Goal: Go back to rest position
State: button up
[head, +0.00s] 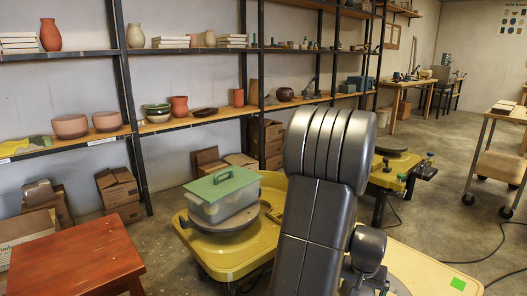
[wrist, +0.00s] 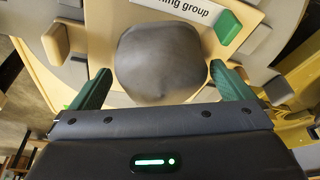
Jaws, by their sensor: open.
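My gripper (wrist: 160,70) shows in the wrist view, with its two green fingers spread wide apart. A smooth grey-brown rounded lump (wrist: 162,62) lies in the picture between the fingers, with gaps on both sides. I cannot tell how far below the fingers it is. In the head view my dark arm rises in the middle foreground, and its gripper end is hidden.
A lidded box (head: 222,195) sits on a yellow potter's wheel (head: 225,262). A red stool (head: 75,252) stands at the left. Shelves with pots line the wall. A wheeled cart (head: 505,165) stands right. Open floor (head: 430,205) lies between wheels and cart.

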jog(key=shift+w+d+f+p, duration=0.1)
jog(key=shift+w+f+p, duration=0.1)
jog(key=shift+f+p, duration=0.15)
notch_tip(320, 180, up, 7)
jog(key=p, duration=0.5)
jog(key=w+a+r+n+p, duration=0.1)
jog(key=w+a, duration=0.2)
jog(key=a, duration=0.4)
jog(key=w+a+r+n+y+p, duration=0.1)
jog(key=w+a, duration=0.3)
jog(key=a, duration=0.4)
jog(key=w+a+r+n+p, duration=0.1)
jog(key=w+a+n+p, duration=0.1)
jog(key=a, duration=0.6)
jog(key=shift+w+a+r+n+p, duration=0.15)
jog(key=shift+w+a+n+p, duration=0.2)
jog(key=shift+w, duration=0.55)
jog(key=shift+s+d, duration=0.1)
